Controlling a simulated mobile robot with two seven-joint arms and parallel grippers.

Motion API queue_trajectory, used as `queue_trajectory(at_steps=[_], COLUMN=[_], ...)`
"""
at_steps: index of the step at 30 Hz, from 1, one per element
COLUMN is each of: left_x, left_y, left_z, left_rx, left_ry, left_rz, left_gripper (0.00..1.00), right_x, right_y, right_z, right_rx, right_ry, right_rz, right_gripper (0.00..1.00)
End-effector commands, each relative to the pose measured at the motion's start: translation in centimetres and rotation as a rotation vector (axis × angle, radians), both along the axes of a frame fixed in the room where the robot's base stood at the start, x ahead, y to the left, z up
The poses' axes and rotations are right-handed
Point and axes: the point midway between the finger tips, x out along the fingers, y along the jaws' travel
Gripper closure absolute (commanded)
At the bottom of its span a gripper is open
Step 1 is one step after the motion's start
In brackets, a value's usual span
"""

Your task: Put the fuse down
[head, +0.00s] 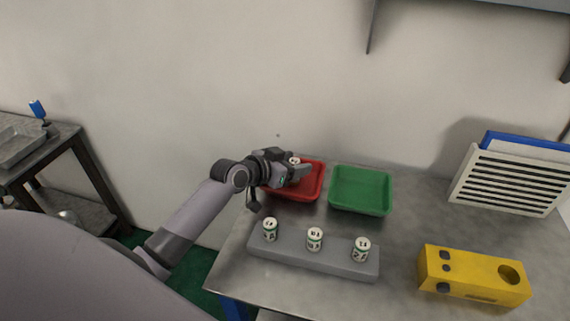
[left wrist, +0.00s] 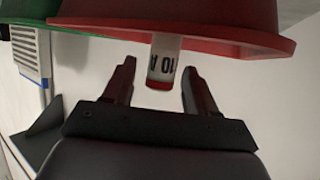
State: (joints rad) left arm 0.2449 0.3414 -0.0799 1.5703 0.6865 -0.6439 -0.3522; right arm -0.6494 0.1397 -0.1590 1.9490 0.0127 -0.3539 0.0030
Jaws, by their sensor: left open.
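A white fuse marked "10 A" with a red end band (left wrist: 160,68) shows in the left wrist view, between the two fingers of my left gripper (left wrist: 159,66), with a gap on each side. That view is upside down; the rim of the red tray (left wrist: 215,30) hides the rest of the fuse. In the head view the left gripper (head: 301,173) is open over the red tray (head: 312,188), and the fuse's top (head: 294,160) shows just behind it. Whether the fuse touches the tray floor is hidden. My right gripper is out of view.
A green tray (head: 361,206) stands right of the red one. In front, a grey block (head: 290,258) holds three white fuses. A yellow box with a round hole (head: 455,270) and a slatted white unit (head: 508,184) are at right. Bare tabletop (head: 405,215) lies between.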

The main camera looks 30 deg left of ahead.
Motion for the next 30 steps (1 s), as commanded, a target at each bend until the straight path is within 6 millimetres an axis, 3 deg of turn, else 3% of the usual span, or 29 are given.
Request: queue_trajectory(at_steps=[5,21,30], left_x=[-1.3,-9.0,-10.6], left_y=[0.5,2.7,3.1], left_z=[0.6,3.9,4.7], left_rx=[0.0,0.001,-0.001], left_ry=[0.0,0.002,-0.001], left_rz=[0.001,0.0,-0.001], left_gripper=[0.43,0.43,0.43], right_x=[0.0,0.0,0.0], right_y=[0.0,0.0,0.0], right_z=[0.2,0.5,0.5], right_rx=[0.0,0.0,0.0], right_ry=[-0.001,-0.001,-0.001], right_rz=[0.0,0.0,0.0], right_gripper=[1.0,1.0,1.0])
